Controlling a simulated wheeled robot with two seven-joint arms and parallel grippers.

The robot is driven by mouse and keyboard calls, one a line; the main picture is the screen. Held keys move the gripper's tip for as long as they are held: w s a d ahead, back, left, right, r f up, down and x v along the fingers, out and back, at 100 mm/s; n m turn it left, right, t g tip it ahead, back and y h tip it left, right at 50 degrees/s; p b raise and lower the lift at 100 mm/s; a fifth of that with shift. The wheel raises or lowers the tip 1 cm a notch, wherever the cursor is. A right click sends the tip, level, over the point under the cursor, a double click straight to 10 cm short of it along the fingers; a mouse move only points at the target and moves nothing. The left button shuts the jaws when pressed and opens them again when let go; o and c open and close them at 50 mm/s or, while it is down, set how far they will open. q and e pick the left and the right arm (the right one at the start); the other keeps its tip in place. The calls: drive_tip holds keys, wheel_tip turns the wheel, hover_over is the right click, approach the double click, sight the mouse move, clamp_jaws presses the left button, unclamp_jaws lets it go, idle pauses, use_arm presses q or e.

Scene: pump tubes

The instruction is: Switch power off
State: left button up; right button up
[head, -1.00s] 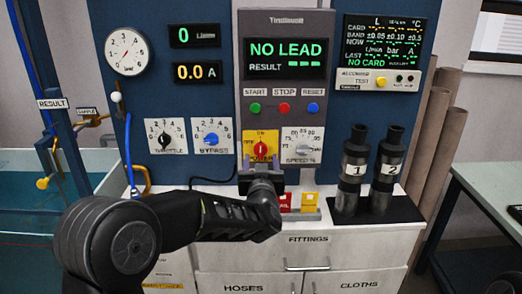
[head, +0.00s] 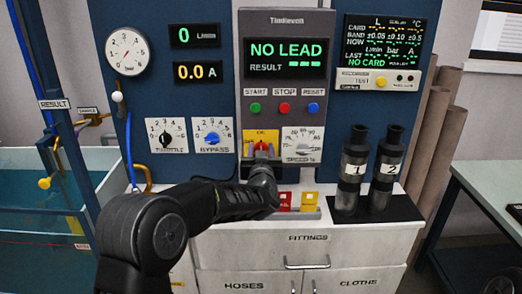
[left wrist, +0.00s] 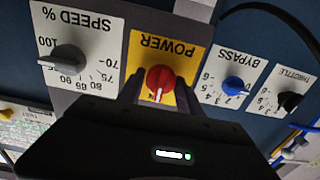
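The red power knob (head: 262,145) sits on a yellow plate on the grey panel, below the display and buttons. In the left wrist view, upside down, the red knob (left wrist: 160,79) sits in the middle of the yellow POWER plate (left wrist: 142,47), its white mark pointing down in that picture. My left gripper (head: 262,158) is in front of the knob and hides the lower plate. In the left wrist view its fingers (left wrist: 161,92) are apart, one on each side of the knob. Whether they touch it I cannot tell. My right gripper is not in view.
The speed dial (head: 302,146) is right of the power knob; the blue bypass knob (head: 212,138) and throttle knob (head: 165,139) are left. The display (head: 288,58) reads NO LEAD. Two black tubes (head: 354,170) stand on the white cabinet (head: 310,250).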

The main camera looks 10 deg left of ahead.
use_arm(q)
clamp_jaws()
idle(0.3)
